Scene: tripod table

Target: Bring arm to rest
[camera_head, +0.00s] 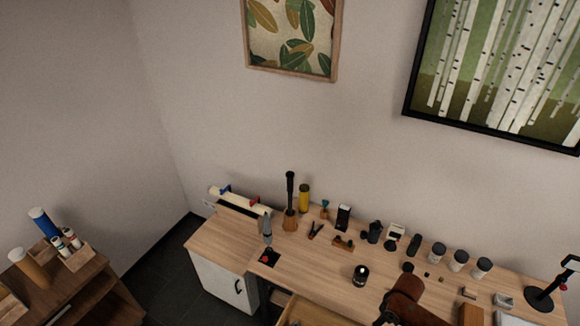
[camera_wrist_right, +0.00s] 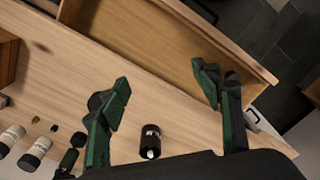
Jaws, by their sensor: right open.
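My right gripper (camera_wrist_right: 163,80) shows in the right wrist view with its two green and black fingers wide apart and nothing between them. In the head view my brown right arm comes in at the bottom edge, over the front of the wooden desk (camera_head: 315,262); its dark gripper is partly cut off there. A small black jar (camera_head: 360,275) stands on the desk to the left of this arm. The jar also shows between the fingers' bases in the right wrist view (camera_wrist_right: 150,140), apart from them. My left gripper is not in view.
An open wooden drawer (camera_head: 303,312) sticks out at the desk's front; in the right wrist view it lies beyond the fingertips (camera_wrist_right: 170,45). A dark wood cabinet (camera_head: 90,292) stands at left.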

